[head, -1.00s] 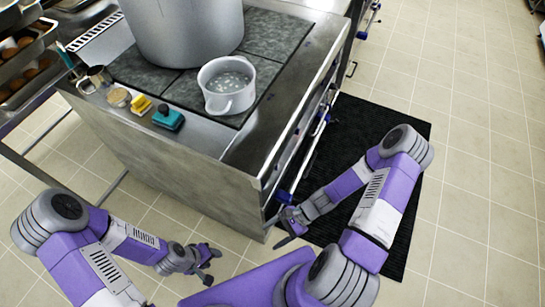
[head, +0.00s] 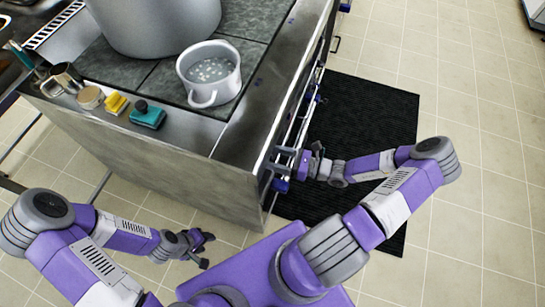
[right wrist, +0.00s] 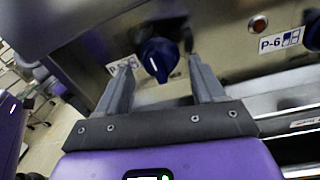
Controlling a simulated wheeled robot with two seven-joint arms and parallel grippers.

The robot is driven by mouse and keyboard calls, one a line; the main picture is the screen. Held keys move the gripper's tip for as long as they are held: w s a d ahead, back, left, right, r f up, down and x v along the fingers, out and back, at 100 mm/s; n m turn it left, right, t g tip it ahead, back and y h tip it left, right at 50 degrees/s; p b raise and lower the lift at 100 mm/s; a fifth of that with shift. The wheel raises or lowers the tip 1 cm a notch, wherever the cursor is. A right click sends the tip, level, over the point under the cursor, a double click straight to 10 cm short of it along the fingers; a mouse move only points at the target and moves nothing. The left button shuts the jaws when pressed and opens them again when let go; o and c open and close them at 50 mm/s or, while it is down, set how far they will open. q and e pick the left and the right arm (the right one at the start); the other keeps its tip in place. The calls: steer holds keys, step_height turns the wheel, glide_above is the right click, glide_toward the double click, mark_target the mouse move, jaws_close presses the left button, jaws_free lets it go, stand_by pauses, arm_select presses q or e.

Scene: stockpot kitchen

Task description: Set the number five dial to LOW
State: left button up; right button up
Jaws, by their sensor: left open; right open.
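A dark blue dial (right wrist: 157,52) sits on the steel front panel in the right wrist view. A label (right wrist: 122,65) beside it is partly hidden by a finger, and its number is hard to read. My right gripper (right wrist: 160,66) is open, with its fingertips on either side of the dial; I cannot tell whether they touch it. The dial's setting is not readable. In the head view my right gripper (head: 304,165) is at the stove's front. My left gripper (head: 205,247) is open and empty, low beside the stove's near side.
A P-6 label (right wrist: 280,42) and a red lamp (right wrist: 259,25) are right of the dial. On the stove stand a large stockpot (head: 155,22) and a smaller pot (head: 209,75). A yellow sponge (head: 117,104) and a teal brush (head: 147,116) lie near its edge. A black mat (head: 370,110) covers the floor.

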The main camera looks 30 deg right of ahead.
steer(key=shift+x, duration=0.8)
steer(key=c, duration=1.1)
steer(key=shift+o, duration=0.2)
steer(key=m+p, duration=0.6)
steer(key=m, duration=0.1)
steer(key=shift+a+r, duration=0.1)
steer(key=shift+a, duration=0.05)
steer(key=shift+s+m+t+h+p, duration=0.1)
steer(key=shift+m+t+h+p, duration=0.3)
steer(key=shift+m, duration=3.55)
steer(key=shift+s+m+t+h+p, duration=0.1)
steer(key=shift+m+t+p, duration=0.6)
steer(key=shift+m, duration=3.25)
